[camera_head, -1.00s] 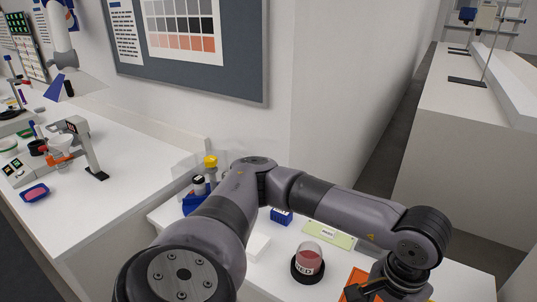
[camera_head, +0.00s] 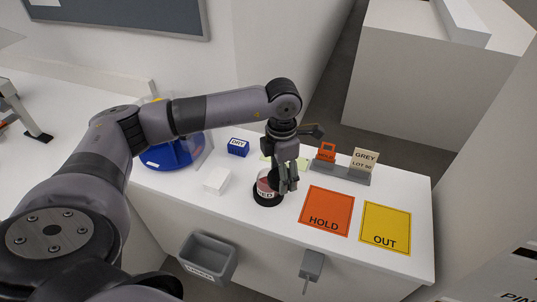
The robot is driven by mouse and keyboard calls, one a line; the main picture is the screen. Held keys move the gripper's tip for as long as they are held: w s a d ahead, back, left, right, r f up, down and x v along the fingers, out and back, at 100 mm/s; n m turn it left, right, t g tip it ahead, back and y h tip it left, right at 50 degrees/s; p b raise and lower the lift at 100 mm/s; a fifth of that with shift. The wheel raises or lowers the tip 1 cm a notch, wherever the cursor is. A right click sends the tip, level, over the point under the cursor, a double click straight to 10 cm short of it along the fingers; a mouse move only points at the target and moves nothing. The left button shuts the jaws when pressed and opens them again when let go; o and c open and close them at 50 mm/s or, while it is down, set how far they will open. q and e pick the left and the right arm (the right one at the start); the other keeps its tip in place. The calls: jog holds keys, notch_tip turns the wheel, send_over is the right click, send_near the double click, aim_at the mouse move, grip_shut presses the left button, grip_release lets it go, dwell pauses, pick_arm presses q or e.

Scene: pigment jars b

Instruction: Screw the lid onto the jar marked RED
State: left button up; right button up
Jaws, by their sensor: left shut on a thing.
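The jar marked RED (camera_head: 264,188) is clear with red pigment and a white label. It stands upright in a round black holder (camera_head: 267,201) on the white table. My left gripper (camera_head: 288,186) points down at the jar's right side and covers part of it and its top. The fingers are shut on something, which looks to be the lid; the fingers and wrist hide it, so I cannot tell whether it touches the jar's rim. My right gripper is not in view.
An orange HOLD mat (camera_head: 326,211) and a yellow OUT mat (camera_head: 385,228) lie to the right, both bare. Behind them stands a GREY LOT 50 sign (camera_head: 363,160).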

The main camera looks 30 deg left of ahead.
pick_arm(q)
jog(key=w+a+f+n, duration=0.1)
jog(key=w+a+n, duration=0.1)
jog(key=n, duration=0.5)
jog(key=w+a+n+p, duration=0.1)
jog(key=a+n, duration=0.3)
jog(key=n, duration=0.4)
jog(key=shift+w+a+f+n+p, duration=0.25)
jog(key=shift+w+f+n+p, duration=0.05)
jog(key=shift+w+f, duration=0.1)
jog(key=shift+f+b, duration=1.35)
jog(key=shift+f, duration=0.2)
jog(key=shift+f+b, duration=0.55)
jog(key=shift+f, duration=0.05)
jog(key=shift+f, duration=0.35)
